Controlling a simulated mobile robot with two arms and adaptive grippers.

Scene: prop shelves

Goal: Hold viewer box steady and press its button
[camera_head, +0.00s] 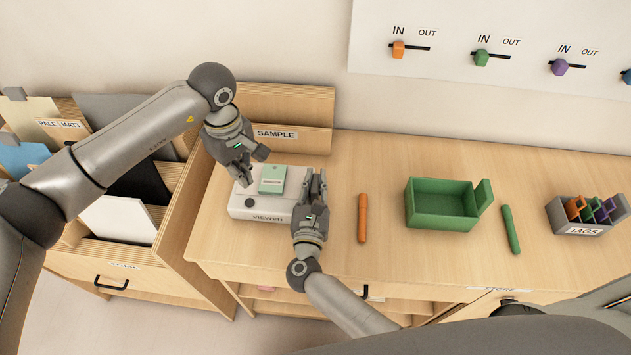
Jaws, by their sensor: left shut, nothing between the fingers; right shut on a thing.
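The viewer box (268,214) is a low white box labelled VIEWER, near the left end of the wooden counter. A green block or card (272,179) lies on its top. A dark round button (250,203) shows at the front left of its top. My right gripper (313,182) is at the box's right side, shut on it and covering part of that side. My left gripper (246,176) is shut and empty, over the box's back left part, behind the button. Whether its fingertips touch the box I cannot tell.
An orange marker (362,218), an open green box (441,218), a green marker (511,229) and a grey TAGS holder (584,229) stand or lie to the right. A wooden SAMPLE rack (300,105) is behind. File compartments (118,220) are at left.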

